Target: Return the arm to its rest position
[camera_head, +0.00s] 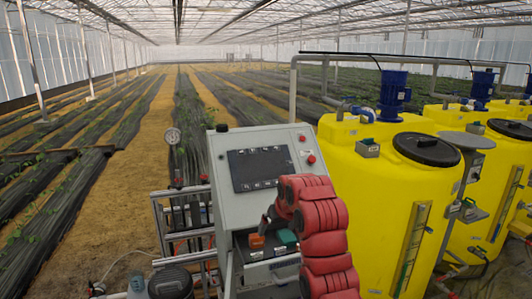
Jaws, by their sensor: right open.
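My right arm, with red padded segments, rises from the bottom centre in the head view and bends over in front of the control cabinet. My right gripper (267,222) is small and dark, at the left end of the bent arm, in front of the cabinet's lower part. It is open, and I see nothing held in it. Whether it touches the cabinet cannot be told. The grey control cabinet (225,185) has a dark screen (258,168) and red buttons on its right side. An orange switch (256,241) and a green switch (287,238) sit just below the gripper. My left gripper is not in view.
Yellow tanks (375,180) with blue motors (394,92) and black lids stand close on the right. A pressure gauge (172,136) and metal frame pipes stand left of the cabinet. A dark motor (170,284) is at the lower left. Open crop rows lie behind.

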